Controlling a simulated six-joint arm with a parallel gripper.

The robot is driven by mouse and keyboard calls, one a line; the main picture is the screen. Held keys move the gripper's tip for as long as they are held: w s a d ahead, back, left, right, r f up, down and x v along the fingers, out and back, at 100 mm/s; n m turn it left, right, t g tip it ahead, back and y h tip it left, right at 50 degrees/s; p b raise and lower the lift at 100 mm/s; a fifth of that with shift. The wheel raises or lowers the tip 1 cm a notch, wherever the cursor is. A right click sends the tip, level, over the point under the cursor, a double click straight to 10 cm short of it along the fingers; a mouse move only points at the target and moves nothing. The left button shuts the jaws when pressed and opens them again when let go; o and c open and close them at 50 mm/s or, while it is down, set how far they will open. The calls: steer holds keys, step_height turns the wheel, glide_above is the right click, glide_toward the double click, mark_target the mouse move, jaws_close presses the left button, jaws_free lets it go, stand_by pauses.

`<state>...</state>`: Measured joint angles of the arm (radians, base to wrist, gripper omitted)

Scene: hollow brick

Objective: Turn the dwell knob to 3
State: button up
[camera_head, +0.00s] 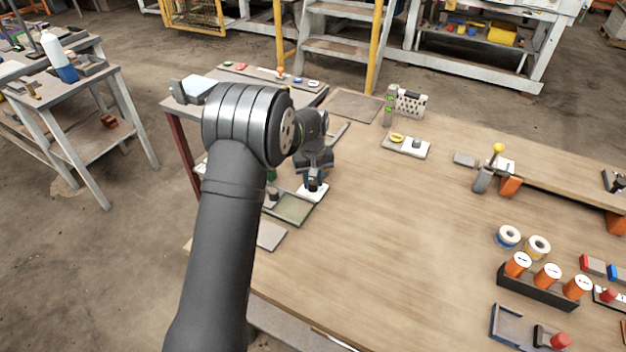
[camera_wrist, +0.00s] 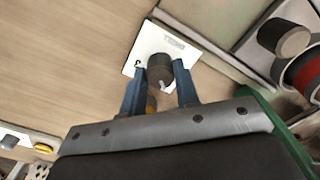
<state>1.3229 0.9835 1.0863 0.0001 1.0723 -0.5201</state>
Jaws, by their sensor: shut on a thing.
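A dark round knob (camera_wrist: 160,67) stands on a white square plate (camera_wrist: 147,38) in the wrist view. The plate carries small printed lettering, too blurred to read surely, and a mark like a 2 left of the knob. A pale mark shows on the knob's lower side. My gripper (camera_wrist: 157,80) has its two blue fingers on either side of the knob and is shut on it. In the head view my gripper (camera_head: 313,181) is down at the white plate (camera_head: 318,195), and the knob is mostly hidden there. A 3 cannot be made out.
A plate with a yellow piece (camera_head: 397,138) and a grey knob (camera_head: 416,144) stands farther back. Orange cylinders (camera_head: 548,275) stand at right. The table's middle is clear.

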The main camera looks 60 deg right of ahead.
mark_target(313, 181)
steer(key=m, duration=0.5)
steer(key=shift+m, duration=0.3)
steer(key=m, duration=1)
steer(key=shift+w+m, duration=0.1)
steer(key=shift+m, duration=0.3)
steer(key=m, duration=0.4)
steer(key=shift+m, duration=0.7)
steer(key=o, duration=1)
steer(key=shift+c, duration=0.2)
step_height(313, 181, up, 18)
steer(key=shift+f, duration=0.25)
